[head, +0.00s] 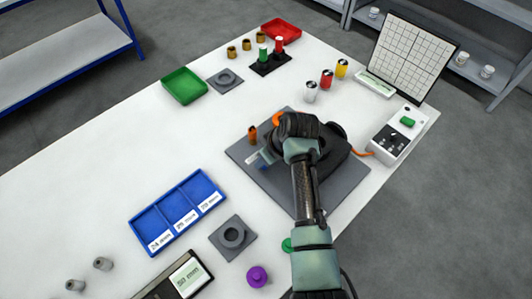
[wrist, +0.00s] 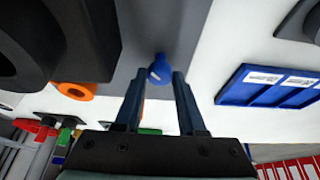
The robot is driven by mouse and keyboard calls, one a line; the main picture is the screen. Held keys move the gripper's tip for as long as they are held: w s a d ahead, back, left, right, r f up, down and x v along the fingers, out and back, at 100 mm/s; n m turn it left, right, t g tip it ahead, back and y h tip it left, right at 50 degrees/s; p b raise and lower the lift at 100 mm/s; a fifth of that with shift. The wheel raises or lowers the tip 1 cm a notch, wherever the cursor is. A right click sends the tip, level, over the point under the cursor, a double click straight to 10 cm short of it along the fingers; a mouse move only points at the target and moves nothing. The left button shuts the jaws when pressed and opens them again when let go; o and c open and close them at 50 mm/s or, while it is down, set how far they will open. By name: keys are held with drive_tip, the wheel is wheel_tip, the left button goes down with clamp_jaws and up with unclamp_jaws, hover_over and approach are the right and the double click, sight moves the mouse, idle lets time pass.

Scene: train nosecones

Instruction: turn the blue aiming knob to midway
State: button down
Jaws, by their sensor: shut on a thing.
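The blue aiming knob (wrist: 160,67) shows in the wrist view between the fingertips of my gripper (wrist: 159,78). The fingers stand on either side of the knob and are shut on it. A small pale mark shows on the knob's near left side. The knob sits by the grey base plate (wrist: 150,25) that carries a black device (wrist: 88,45). In the head view my gripper (head: 265,160) reaches down over the left part of the same plate (head: 283,190), and my wrist hides part of the device (head: 335,150). The knob's exact angle cannot be read.
An orange knob (wrist: 75,91) stands close to the black device. A blue three-part tray (head: 178,212) lies to the left, with a grey ring fixture (head: 232,237) below it. A purple knob (head: 257,277) lies near the front. A control box (head: 398,133) stands at right.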

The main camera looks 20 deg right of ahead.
drive_tip(key=m+p, duration=0.1)
drive_tip(key=m, duration=0.1)
drive_tip(key=m+h+p, duration=0.1)
drive_tip(key=m, duration=0.1)
drive_tip(key=shift+a+r+h+p, duration=0.1)
drive_tip(key=shift+a+h+p, duration=0.1)
drive_tip(key=shift+h+p, duration=0.1)
drive_tip(key=shift+m+h+p, duration=0.5)
drive_tip(key=shift+m+h, duration=0.3)
drive_tip(key=shift+m, duration=1.4)
drive_tip(key=c, duration=0.5)
unclamp_jaws()
drive_tip(key=v, duration=1.2)
drive_tip(key=shift+a+r, duration=0.2)
drive_tip(key=shift+r, duration=0.15)
drive_tip(key=shift+s, duration=0.1)
